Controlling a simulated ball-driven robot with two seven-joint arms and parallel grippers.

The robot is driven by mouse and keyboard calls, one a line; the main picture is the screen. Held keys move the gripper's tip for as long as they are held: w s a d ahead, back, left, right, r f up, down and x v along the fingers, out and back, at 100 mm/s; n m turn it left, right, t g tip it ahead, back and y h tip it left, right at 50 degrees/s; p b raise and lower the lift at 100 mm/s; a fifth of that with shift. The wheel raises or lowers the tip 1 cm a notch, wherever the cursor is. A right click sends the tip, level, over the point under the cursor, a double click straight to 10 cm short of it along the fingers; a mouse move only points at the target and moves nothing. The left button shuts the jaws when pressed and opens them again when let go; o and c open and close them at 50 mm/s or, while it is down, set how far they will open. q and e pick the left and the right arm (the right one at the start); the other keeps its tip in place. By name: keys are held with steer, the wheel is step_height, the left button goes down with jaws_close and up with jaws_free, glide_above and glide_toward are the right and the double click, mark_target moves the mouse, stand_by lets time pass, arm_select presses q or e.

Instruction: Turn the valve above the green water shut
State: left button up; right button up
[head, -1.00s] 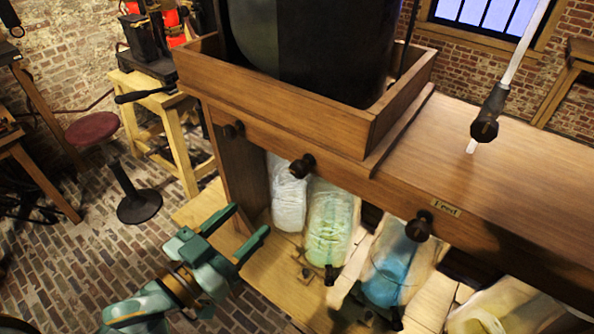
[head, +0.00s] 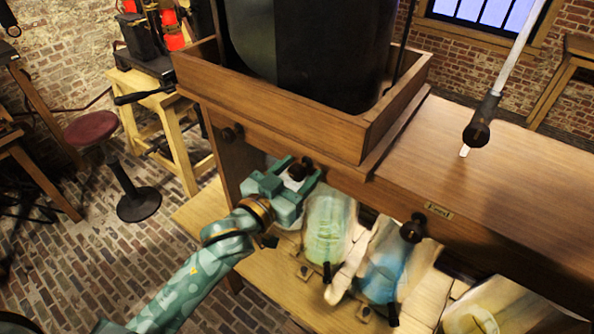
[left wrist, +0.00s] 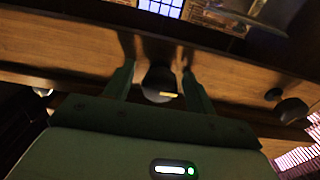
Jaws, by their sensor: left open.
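A dark round valve knob (head: 300,168) sticks out from the front of the wooden beam, up and slightly left of the jar of green water (head: 327,232). My left gripper (head: 302,170), teal, is open with a finger on either side of this knob. In the left wrist view the knob (left wrist: 160,78) sits between the spread fingertips (left wrist: 158,72), with a small brass-coloured strip at its lower edge. Gaps seem to show on both sides, so I cannot tell contact. The jar's top is partly hidden under the beam. My right gripper is not in view.
Other knobs stand on the beam at left (head: 231,132) and right (head: 413,229), near a brass label (head: 438,210). A blue-water jar (head: 385,275) and a yellowish one (head: 472,320) stand right of the green. A big dark tank (head: 335,55) sits in a wooden tray (head: 270,118) above.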

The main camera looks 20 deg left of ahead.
arm_select(q)
steer(key=c, duration=1)
steer(key=m+p, duration=0.2)
steer(key=shift+r+m, duration=0.1)
steer(key=shift+m, duration=0.2)
steer(key=m+p, duration=0.2)
steer(key=m, duration=0.1)
steer(key=shift+m, duration=0.3)
steer(key=m+p, duration=0.1)
steer(key=m, duration=0.4)
steer(key=shift+a+p, duration=0.1)
steer(key=shift+p, duration=0.3)
steer(key=m, duration=0.6)
steer(key=shift+m+p, duration=0.3)
steer(key=shift+p, duration=0.05)
